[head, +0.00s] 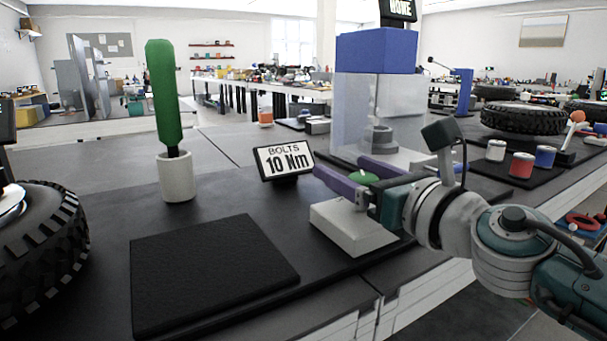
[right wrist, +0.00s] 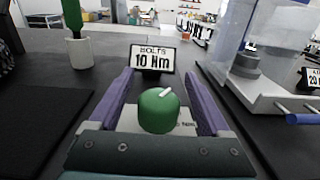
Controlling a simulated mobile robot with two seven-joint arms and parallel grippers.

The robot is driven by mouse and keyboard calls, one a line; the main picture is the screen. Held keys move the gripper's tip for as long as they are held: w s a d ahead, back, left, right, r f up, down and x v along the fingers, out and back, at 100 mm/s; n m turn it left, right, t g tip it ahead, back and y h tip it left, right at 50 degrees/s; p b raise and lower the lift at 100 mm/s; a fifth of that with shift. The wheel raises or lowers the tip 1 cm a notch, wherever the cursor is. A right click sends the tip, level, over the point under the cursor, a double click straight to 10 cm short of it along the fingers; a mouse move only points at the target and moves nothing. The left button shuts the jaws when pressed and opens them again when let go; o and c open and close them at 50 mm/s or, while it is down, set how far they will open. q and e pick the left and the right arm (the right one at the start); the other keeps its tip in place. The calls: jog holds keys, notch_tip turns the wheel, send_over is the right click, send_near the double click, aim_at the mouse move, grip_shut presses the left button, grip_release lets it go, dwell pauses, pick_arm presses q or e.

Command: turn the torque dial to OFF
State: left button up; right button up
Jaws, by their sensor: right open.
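The torque dial is a round green knob (head: 364,179) on top of a white box (head: 350,230) on the dark bench. In the right wrist view the green knob (right wrist: 157,115) has a white pointer mark on top, slanting up and right. My right gripper (head: 340,167) is open, its purple fingers on either side of the knob; in the right wrist view (right wrist: 157,75) gaps show between knob and fingers. The lettering on the box is mostly hidden, and I cannot read OFF. My left gripper is not in view.
A sign reading BOLTS 10 Nm (head: 284,160) stands behind the box. A green-handled tool in a white cup (head: 177,177), a black mat (head: 212,270) and a tire (head: 40,250) are to the left. A clear-walled, blue-topped unit (head: 375,52) stands behind my right gripper.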

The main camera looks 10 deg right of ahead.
jog(key=shift+w+a, duration=0.1)
jog(key=shift+w, duration=0.2)
grip_shut()
dwell(0.5)
